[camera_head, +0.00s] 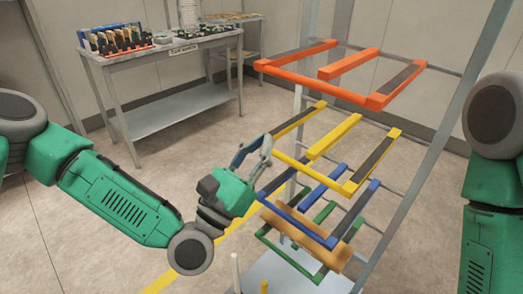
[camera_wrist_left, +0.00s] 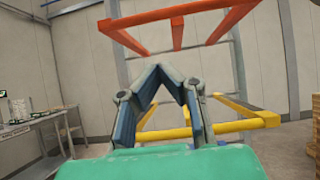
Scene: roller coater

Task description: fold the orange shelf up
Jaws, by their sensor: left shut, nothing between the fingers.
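The orange shelf (camera_head: 318,84) is the top shelf of the rack. It is an open frame with a middle bar and sticks out roughly level. It also shows at the top of the left wrist view (camera_wrist_left: 150,16), above and beyond the fingers. My left gripper (camera_head: 267,143) is below the shelf's near left corner in the picture, beside the yellow shelf (camera_head: 335,136). Its fingers (camera_wrist_left: 160,70) are shut with nothing between them, and it appears apart from the orange shelf. My right gripper is out of view; only part of my right arm shows at the right edge.
Below the yellow shelf are a blue shelf (camera_head: 300,222) and a green shelf (camera_head: 288,259), with a brown board (camera_head: 305,233) among them. Grey posts (camera_head: 430,150) carry the rack. A table (camera_head: 180,50) with tools stands at the back left. The floor left of the rack is clear.

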